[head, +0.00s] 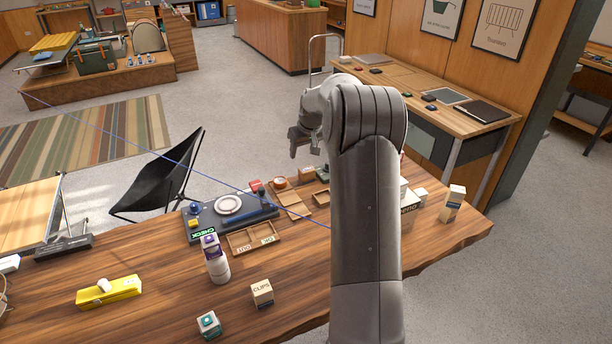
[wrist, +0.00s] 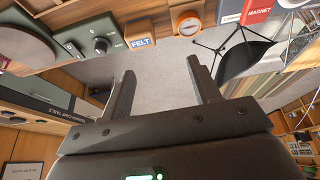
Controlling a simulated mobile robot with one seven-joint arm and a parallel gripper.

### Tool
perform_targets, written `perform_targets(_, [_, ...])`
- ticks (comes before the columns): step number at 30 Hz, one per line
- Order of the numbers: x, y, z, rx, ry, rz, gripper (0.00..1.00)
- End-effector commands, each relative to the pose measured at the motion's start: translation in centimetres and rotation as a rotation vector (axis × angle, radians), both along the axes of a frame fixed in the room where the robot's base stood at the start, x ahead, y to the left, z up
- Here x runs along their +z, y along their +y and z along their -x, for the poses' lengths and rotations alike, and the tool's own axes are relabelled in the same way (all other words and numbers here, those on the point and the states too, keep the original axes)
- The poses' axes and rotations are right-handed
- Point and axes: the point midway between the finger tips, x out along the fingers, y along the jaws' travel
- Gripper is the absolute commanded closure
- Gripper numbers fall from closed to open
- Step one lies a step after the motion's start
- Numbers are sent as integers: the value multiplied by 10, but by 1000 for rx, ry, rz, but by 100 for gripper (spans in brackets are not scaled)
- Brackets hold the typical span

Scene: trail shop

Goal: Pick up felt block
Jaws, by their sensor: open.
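The felt block (wrist: 139,35) is a small orange-brown block with a dark face lettered FELT. It is in the upper middle of the wrist view, beyond my fingertips and apart from them. In the head view a small brown block (head: 307,174) at the table's far edge appears to be the same one, its label unreadable. My gripper (wrist: 163,70) is open with nothing between its fingers. In the head view my gripper (head: 304,150) hangs above the far edge of the table, partly hidden by my arm.
A red magnet block (wrist: 258,10) is farther right.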

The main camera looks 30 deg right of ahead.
Motion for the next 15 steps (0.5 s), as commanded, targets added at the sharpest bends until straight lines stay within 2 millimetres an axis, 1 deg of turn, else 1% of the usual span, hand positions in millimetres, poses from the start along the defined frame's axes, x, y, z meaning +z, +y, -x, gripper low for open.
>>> perform_targets(1, [-15, -12, -7, -6, 2, -7, 44])
perform_targets(3, [-29, -24, -13, -9, 2, -11, 44])
perform_targets(6, [-42, -35, -19, -12, 0, -16, 44])
perform_targets(11, [-57, -41, -25, -13, 0, -19, 44])
perform_targets(15, [-78, -40, -33, -13, 1, -19, 44])
